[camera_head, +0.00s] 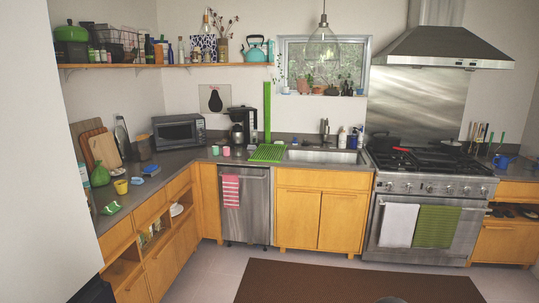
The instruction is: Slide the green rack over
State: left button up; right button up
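The green rack (268,153) is a flat, slatted drying rack. It lies on the grey counter (185,160) just left of the sink (322,156), near the counter's front edge and above the dishwasher. A tall narrow green strip (267,110) stands upright behind it against the wall. Neither of my grippers shows in the view, and nothing is seen touching the rack.
A pink cup (226,151) and a mint cup (215,150) stand left of the rack. A coffee maker (242,125) and a microwave (178,130) are behind. The stove (430,175) is at the right. The brown rug (355,283) covers floor in front.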

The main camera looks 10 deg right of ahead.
aim_at(255, 160)
jog(key=i+l+z, duration=0.1)
jog(key=i+z, duration=0.3)
jog(key=i, duration=1.6)
